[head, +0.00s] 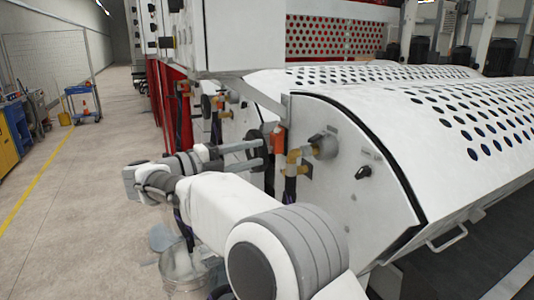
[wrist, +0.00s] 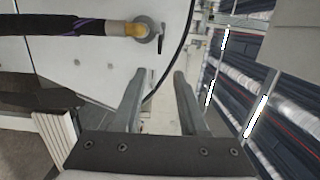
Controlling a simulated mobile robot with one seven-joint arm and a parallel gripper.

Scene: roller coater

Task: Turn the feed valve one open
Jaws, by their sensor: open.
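In the head view, my gripper (head: 262,153) points right at the machine's side panel with its two fingers apart. A grey round fitting with a dark lever (head: 325,145) is on the panel. In the wrist view, my gripper (wrist: 160,73) is open with nothing between its fingers. A brass fitting (wrist: 137,30) with a dark lever (wrist: 161,40) shows above. No label identifies feed valve one.
The white perforated cover (head: 440,110) rises to the right. A black knob (head: 363,172) is on the side panel. More valves (head: 215,102) stand farther back. A clear container (head: 185,265) is on the floor below my arm. The floor at left is open.

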